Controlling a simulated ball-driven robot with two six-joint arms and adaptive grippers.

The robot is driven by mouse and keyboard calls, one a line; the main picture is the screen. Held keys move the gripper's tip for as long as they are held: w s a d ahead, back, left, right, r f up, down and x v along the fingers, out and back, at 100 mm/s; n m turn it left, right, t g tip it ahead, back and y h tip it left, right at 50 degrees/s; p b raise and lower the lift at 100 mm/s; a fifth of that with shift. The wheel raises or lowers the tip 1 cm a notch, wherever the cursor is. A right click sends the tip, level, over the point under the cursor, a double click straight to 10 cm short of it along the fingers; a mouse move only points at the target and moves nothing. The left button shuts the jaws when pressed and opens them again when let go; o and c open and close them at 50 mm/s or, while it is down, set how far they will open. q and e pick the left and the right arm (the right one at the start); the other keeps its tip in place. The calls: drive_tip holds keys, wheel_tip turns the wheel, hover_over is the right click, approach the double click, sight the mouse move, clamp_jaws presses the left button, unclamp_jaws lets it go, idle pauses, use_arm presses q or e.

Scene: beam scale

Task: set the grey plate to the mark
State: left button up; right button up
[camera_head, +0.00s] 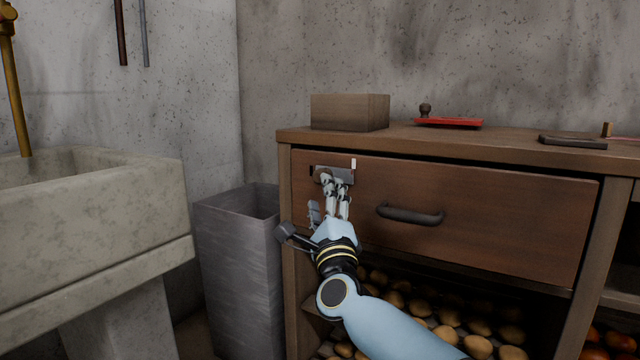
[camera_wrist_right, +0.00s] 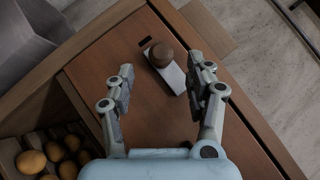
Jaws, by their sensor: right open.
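The grey plate (camera_head: 348,175) is on the upper left of the wooden drawer front, partly hidden by my right fingers. It carries a round brown knob, which shows clearly in the right wrist view (camera_wrist_right: 160,54), with the plate's pale surface (camera_wrist_right: 174,79) beside it. My right gripper (camera_head: 334,184) is open in front of the plate. In the right wrist view its fingers stand apart on either side of the knob, without visible grip. My left gripper is out of view.
A dark handle (camera_head: 410,214) sticks out of the drawer front (camera_head: 490,215) to the right. A wooden box (camera_head: 349,112) and a red tool (camera_head: 448,122) are on the top. A grey bin (camera_head: 240,270) and stone sink (camera_head: 90,225) stand left. Round produce fills the shelf below.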

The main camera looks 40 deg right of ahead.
drive_tip(key=v, duration=0.5)
drive_tip(key=shift+s+a, duration=0.15)
drive_tip(key=shift+s, duration=0.2)
drive_tip(key=shift+f, duration=0.1)
